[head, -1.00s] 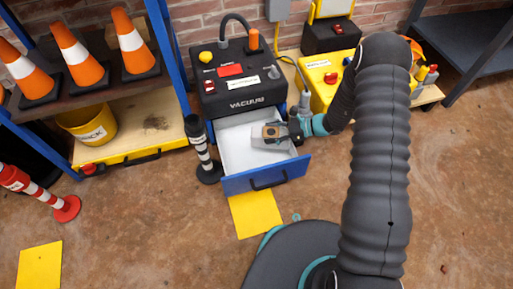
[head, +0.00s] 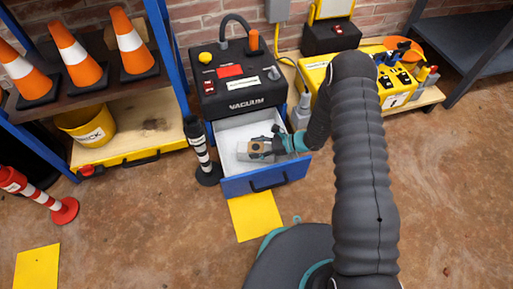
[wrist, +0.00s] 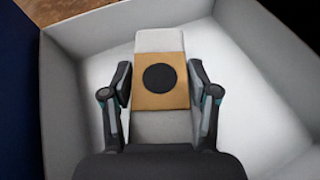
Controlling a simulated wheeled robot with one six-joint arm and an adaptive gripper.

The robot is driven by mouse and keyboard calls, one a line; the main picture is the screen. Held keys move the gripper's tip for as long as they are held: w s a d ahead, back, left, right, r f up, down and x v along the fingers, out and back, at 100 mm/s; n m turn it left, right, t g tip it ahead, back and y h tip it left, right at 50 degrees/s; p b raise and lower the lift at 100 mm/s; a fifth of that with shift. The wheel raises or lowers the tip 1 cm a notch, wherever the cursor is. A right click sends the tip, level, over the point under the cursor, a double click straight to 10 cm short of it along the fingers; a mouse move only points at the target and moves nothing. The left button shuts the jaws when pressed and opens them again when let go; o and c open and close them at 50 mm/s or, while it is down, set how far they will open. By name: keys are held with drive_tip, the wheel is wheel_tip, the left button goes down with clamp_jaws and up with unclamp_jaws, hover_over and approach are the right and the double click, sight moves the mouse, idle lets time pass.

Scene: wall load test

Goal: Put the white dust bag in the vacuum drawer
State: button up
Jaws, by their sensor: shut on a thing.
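The vacuum (head: 243,88) is a black box labelled VACUUM, with its drawer (head: 265,181) pulled out below. The drawer has a white inside and a blue front with a black handle. The white dust bag (wrist: 160,42) has a tan collar with a dark round spot (wrist: 160,78). In the head view the bag (head: 243,150) is inside the drawer's outline. My gripper (wrist: 160,97) is shut on the bag, one finger on each side of the collar. The wrist view shows the white drawer walls around it. I cannot tell whether the bag touches the drawer floor.
A black and white post (head: 201,150) stands close to the drawer's left side. A yellow machine (head: 316,78) is right of the vacuum. A shelf with orange cones (head: 80,60) is at the left. A yellow floor mark (head: 256,215) lies before the drawer; open floor is around it.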

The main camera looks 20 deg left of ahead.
drive_tip(key=shift+f, duration=0.2)
drive_tip(key=o, duration=1.2)
drive_tip(key=shift+r, duration=0.15)
drive_tip(key=shift+d+r, duration=0.1)
drive_tip(key=shift+r, duration=0.1)
drive_tip(key=p+v, duration=0.1)
drive_tip(key=v, duration=1)
drive_tip(key=shift+w+d, duration=0.1)
drive_tip(key=shift+d, duration=0.3)
drive_tip(key=shift+r, duration=0.1)
